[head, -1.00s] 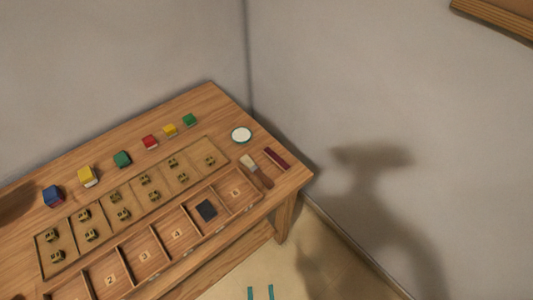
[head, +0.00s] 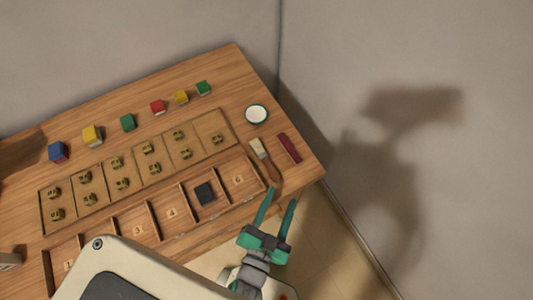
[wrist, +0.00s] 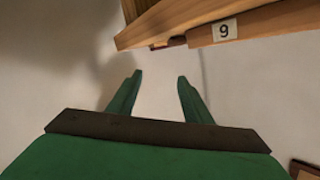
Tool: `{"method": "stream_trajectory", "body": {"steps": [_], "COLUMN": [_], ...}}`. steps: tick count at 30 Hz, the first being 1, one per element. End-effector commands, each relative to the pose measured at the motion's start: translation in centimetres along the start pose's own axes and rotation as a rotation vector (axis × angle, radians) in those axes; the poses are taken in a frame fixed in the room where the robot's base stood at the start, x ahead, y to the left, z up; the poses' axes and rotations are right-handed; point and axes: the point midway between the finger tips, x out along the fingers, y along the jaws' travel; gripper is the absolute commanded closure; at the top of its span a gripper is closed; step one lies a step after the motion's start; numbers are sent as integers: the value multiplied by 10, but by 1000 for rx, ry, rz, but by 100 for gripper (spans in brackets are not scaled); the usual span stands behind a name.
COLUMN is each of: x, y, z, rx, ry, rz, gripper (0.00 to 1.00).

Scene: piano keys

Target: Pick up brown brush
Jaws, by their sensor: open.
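The brown brush (head: 271,169) lies on the wooden table near its right corner, its pale bristles pointing up and left and its brown handle towards the front edge. My gripper (head: 282,195) has green fingers, spread apart with nothing between them. In the head view its fingertips appear just below the handle's end, by the table's front edge. The gap in height between them is hard to tell. The brush cannot be made out there.
A dark red block (head: 289,148) lies just right of the brush, and a white round dish (head: 256,114) behind it. A divided wooden tray (head: 262,187) with numbered compartments is at left. Several coloured cubes (head: 128,122) line the back. Walls stand behind and to the right.

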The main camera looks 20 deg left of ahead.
Motion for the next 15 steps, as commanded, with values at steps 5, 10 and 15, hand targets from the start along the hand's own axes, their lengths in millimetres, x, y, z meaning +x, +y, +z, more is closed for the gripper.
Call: {"method": "stream_trajectory", "body": {"steps": [5, 10, 15], "x": [60, 105, 138], "y": [-47, -102, -163], "z": [-20, -46, -77], "rx": [189, 328, 420], "ry": [31, 28, 4], "rz": [-92, -224, -384], "gripper": [55, 55, 55]}}
